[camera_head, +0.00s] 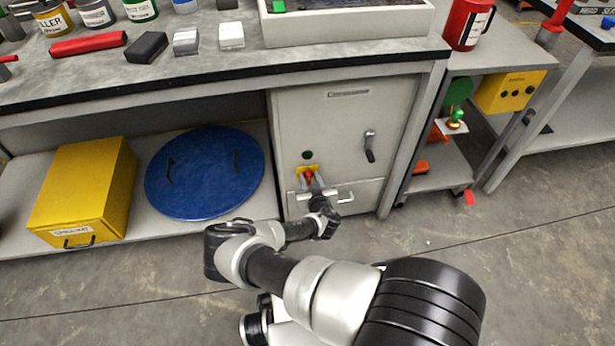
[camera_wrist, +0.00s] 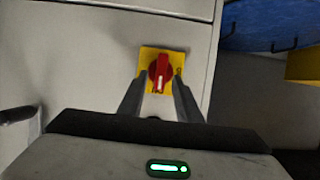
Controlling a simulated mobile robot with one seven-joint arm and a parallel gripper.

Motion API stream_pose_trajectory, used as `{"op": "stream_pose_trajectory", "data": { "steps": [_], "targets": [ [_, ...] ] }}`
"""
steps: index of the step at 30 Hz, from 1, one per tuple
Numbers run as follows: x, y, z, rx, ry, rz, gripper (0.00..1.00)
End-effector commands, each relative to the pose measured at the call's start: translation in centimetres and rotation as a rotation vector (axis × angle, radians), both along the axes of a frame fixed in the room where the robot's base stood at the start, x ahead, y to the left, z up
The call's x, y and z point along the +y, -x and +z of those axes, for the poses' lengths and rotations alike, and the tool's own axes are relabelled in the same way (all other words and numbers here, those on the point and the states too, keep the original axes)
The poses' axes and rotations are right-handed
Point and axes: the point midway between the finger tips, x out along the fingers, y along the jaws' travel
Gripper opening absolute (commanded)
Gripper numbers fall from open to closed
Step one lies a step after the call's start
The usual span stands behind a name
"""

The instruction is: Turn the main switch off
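The main switch is a red knob (camera_wrist: 160,73) with a white mark on a square yellow plate. In the wrist view the knob stands nearly upright. The yellow plate (camera_head: 306,170) also shows in the head view, low on the grey cabinet door (camera_head: 340,118). My gripper (camera_wrist: 158,84) is open. Its two fingers reach to the plate, one on each side of the red knob, with some plate showing between knob and fingers. I cannot tell whether the fingertips touch the plate. In the head view my gripper (camera_head: 309,181) partly hides the switch.
A black door handle (camera_head: 370,146) is right of the switch, and a drawer handle (camera_head: 345,197) is below it. A blue round lid (camera_head: 205,190) and a yellow box (camera_head: 84,186) stand on the left shelf. The bench top overhangs the cabinet. The floor in front is clear.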

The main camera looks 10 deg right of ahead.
Motion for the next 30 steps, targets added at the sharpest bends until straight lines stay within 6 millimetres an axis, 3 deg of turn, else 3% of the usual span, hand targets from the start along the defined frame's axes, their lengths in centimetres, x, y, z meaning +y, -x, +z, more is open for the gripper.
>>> {"op": "stream_pose_trajectory", "data": {
  "steps": [6, 12, 22, 30],
  "targets": [
    [-0.02, 0.01, 0.00, 0.000, 0.000, 0.000, 0.31],
    [-0.01, 0.00, 0.00, 0.000, 0.000, 0.000, 0.00],
    [0.05, -0.04, 0.05, -0.001, 0.025, -0.004, 0.00],
    [0.43, -0.12, 0.06, -0.002, 0.169, -0.007, 0.00]
  ]
}}
